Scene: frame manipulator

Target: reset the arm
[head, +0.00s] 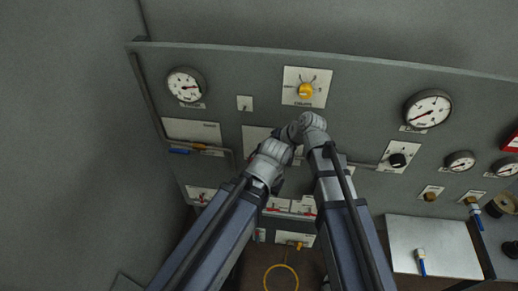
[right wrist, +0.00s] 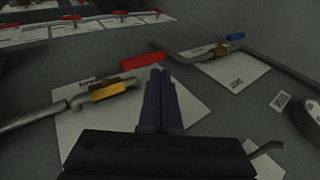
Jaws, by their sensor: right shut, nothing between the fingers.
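My two arms reach up from the bottom of the head view, and their wrists meet close together in front of the panel (head: 350,85). My right gripper (right wrist: 157,72) is shut and empty in the right wrist view. Its fingertips are close to a red valve handle (right wrist: 145,60); I cannot tell whether they touch. A brass valve body (right wrist: 110,92) on a pipe is left of the fingers, over a white plate (right wrist: 85,125). My left arm's wrist (head: 272,155) shows in the head view, but its fingers are hidden.
The panel carries a yellow knob (head: 305,90), a black knob (head: 397,160) and round gauges (head: 186,84). A blue-handled valve (head: 180,151) is on the left. A metal plate (head: 435,240) is at the lower right, and a yellow hose loop (head: 281,267) hangs below.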

